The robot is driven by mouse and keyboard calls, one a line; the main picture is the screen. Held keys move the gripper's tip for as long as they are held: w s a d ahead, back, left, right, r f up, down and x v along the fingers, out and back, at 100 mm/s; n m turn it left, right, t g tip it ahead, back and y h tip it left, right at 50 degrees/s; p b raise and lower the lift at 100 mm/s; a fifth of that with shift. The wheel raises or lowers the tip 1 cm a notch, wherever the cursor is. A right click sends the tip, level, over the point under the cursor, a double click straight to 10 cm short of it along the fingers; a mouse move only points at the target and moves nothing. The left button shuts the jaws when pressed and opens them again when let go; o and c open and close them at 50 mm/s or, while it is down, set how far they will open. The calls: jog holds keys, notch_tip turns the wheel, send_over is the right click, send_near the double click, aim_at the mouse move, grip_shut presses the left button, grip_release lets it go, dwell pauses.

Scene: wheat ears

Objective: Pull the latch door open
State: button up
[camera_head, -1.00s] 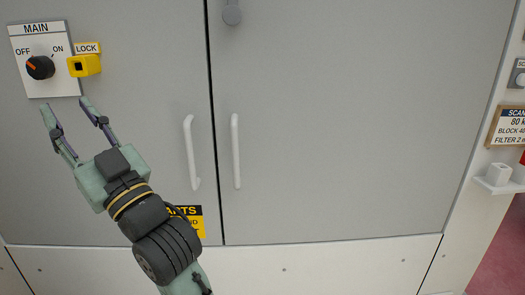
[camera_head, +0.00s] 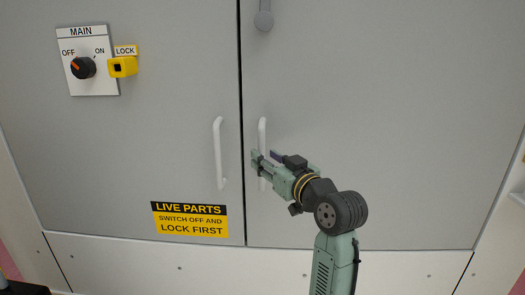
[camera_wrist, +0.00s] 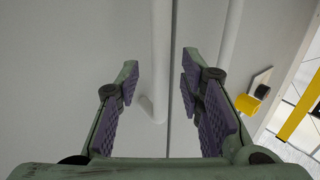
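The grey cabinet has two doors with a narrow dark seam between them, and both look closed. The right door (camera_head: 380,120) carries a white upright handle (camera_head: 262,132) beside the seam. A grey latch lever (camera_head: 263,19) sits above it, cut off by the top edge. My gripper (camera_head: 265,156) is open at the lower part of the right handle and hides some of it. In the wrist view, the right handle (camera_wrist: 161,55) runs between the spread purple-padded fingers, apart from both pads. The left door's handle (camera_wrist: 231,35) shows beyond one finger.
The left door (camera_head: 150,140) bears its own white handle (camera_head: 219,153), close to my gripper. It also has a MAIN switch (camera_head: 83,67) with its pointer towards OFF, a yellow LOCK block (camera_head: 122,67) and a LIVE PARTS sign (camera_head: 190,219).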

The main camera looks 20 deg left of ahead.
jog(key=shift+x, duration=1.5)
jog(key=shift+c, duration=0.2)
grip_shut()
